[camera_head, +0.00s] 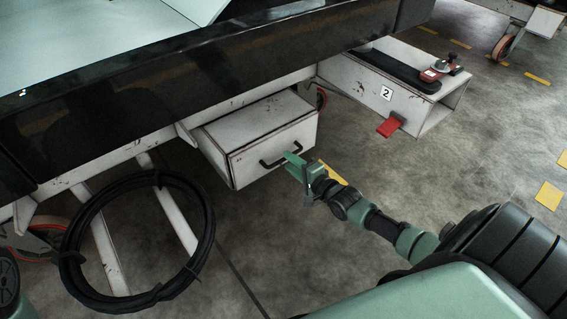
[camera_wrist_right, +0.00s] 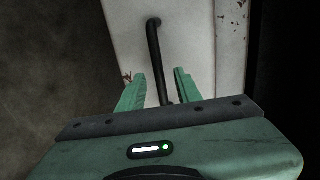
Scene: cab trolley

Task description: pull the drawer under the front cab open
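The white drawer (camera_head: 262,140) hangs under the front cab, and its front stands out from the frame, so it looks partly open. Its black bar handle (camera_head: 276,160) is on the front face. My right gripper (camera_head: 292,158) is at the handle's right part. In the right wrist view the handle (camera_wrist_right: 153,50) runs between the two green fingers (camera_wrist_right: 160,88), with a gap on each side. The fingers look open and not pressed on the bar. The drawer front (camera_wrist_right: 200,35) fills the space behind them. My left gripper is not in view.
A coiled black hose (camera_head: 68,262) hangs left of the drawer. The dark cab edge (camera_head: 200,72) runs above. The concrete floor (camera_head: 300,240) in front is clear.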

